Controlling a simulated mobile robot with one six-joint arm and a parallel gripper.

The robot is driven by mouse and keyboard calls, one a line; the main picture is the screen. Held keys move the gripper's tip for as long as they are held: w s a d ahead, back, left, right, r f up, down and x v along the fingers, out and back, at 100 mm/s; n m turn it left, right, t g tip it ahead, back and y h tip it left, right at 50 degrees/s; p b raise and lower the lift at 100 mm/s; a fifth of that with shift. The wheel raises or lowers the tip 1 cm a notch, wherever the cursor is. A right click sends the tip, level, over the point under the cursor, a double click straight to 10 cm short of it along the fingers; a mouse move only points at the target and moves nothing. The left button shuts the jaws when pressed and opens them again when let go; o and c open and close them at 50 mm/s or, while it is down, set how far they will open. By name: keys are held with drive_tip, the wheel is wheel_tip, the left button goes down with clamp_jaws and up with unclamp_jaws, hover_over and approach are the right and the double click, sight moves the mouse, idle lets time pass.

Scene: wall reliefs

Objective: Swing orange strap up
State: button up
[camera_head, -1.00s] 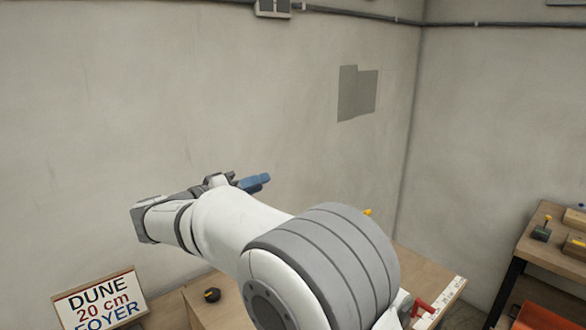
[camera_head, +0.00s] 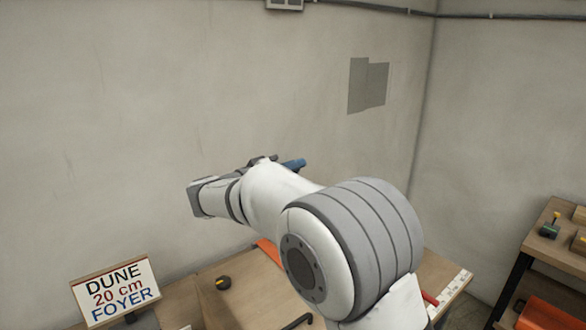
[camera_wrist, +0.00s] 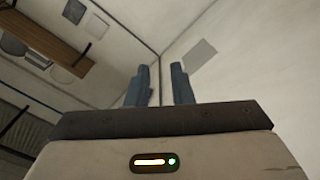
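A flat orange strip (camera_head: 269,252), which may be the orange strap, lies on the wooden bench, partly hidden behind my arm in the head view. My gripper (camera_head: 294,164) with blue fingers is raised above the bench in front of the bare wall, well above the strip. In the wrist view my gripper (camera_wrist: 160,86) has its two fingers apart with nothing between them. The wrist view does not show the strip.
A sign (camera_head: 115,291) reading DUNE 20 cm FOYER stands at left. A second table (camera_head: 540,245) with small items stands at right, an orange-red object (camera_head: 550,315) below. A grey patch (camera_head: 368,86) marks the wall.

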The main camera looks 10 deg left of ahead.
clamp_jaws()
idle(1.0)
drive_tip(key=shift+c, duration=1.8)
unclamp_jaws()
drive_tip(key=o, duration=0.6)
drive_tip(key=shift+o, duration=0.2)
drive_tip(key=b+v, duration=0.2)
drive_tip(key=v, duration=0.5)
drive_tip(key=shift+s+a, duration=0.25)
drive_tip(key=shift+a, duration=0.05)
